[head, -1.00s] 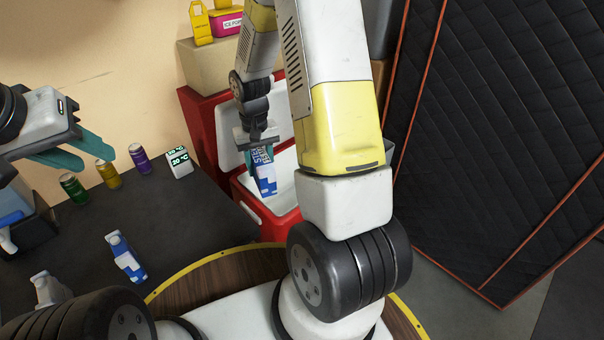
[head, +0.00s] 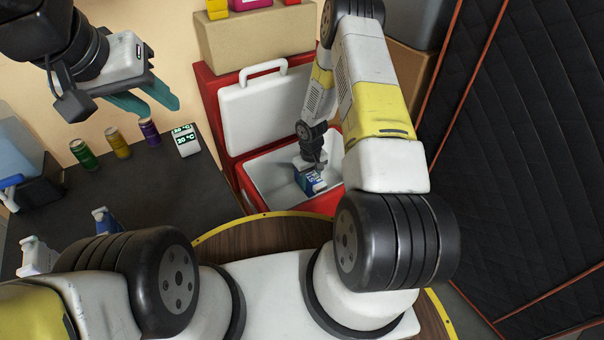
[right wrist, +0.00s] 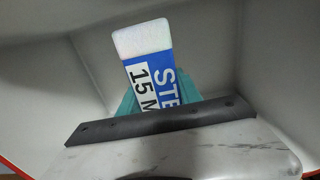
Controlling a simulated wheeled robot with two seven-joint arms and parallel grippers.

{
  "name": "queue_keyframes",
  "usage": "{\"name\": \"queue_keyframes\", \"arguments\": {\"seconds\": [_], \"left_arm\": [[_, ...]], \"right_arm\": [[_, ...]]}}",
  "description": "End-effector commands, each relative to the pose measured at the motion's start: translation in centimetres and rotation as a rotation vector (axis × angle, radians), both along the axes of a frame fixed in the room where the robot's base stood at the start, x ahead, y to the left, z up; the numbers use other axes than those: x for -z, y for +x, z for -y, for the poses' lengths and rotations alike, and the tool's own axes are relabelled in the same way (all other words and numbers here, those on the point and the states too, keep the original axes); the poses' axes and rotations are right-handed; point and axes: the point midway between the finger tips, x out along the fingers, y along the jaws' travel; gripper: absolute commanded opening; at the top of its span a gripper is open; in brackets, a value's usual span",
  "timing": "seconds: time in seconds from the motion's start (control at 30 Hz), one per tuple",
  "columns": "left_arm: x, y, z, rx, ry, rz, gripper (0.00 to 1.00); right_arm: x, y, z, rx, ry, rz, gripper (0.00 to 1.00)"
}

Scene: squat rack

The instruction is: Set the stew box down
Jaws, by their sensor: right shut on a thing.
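The stew box (head: 314,184) is a blue and white carton inside the open red and white cooler (head: 262,172). In the right wrist view the box (right wrist: 150,66) shows large "STE" and "15 M" lettering and a white end, with the cooler's pale walls around it. My right gripper (head: 311,169) reaches down into the cooler and is shut on the box. Its teal fingers (right wrist: 160,100) show on both sides of the box. Whether the box touches the cooler floor is hidden. My left gripper (head: 150,100) is open and empty above the dark table.
The cooler's white lid (head: 266,108) stands open at the back. A green can (head: 84,154), a yellow can (head: 118,142), a purple can (head: 149,132) and a temperature display (head: 186,140) stand on the table (head: 130,195). A black quilted panel (head: 530,130) stands at the right.

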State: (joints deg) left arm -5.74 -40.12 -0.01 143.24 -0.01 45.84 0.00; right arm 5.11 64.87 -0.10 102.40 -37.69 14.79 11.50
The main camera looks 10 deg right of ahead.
Motion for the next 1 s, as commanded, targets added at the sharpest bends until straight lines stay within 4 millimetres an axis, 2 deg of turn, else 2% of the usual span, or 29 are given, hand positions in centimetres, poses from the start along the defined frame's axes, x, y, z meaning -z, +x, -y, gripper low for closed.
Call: {"name": "queue_keyframes", "arguments": {"seconds": [0.03, 0.2, 0.47, 0.63, 1.0], "left_arm": [[0.0, 0.0, 0.0, 0.000, 0.000, 0.000, 0.36], [0.0, 0.0, 0.0, 0.000, 0.000, 0.000, 0.36], [0.0, 0.0, 0.0, 0.000, 0.000, 0.000, 0.36], [0.0, 0.0, 0.0, 0.000, 0.000, 0.000, 0.36], [0.0, 0.0, 0.0, 0.000, 0.000, 0.000, 0.36]], "right_arm": [[1.1, -0.1, 0.0, -0.002, 0.000, -0.002, 0.00], [4.0, -0.1, 0.0, 0.000, -0.001, -0.002, 0.00], [6.0, 0.0, 0.0, 0.001, 0.000, -0.001, 0.00], [8.3, -0.1, 0.0, 0.001, -0.001, -0.002, 0.00], [8.9, 0.0, 0.0, 0.001, -0.001, 0.000, 0.00]]}}
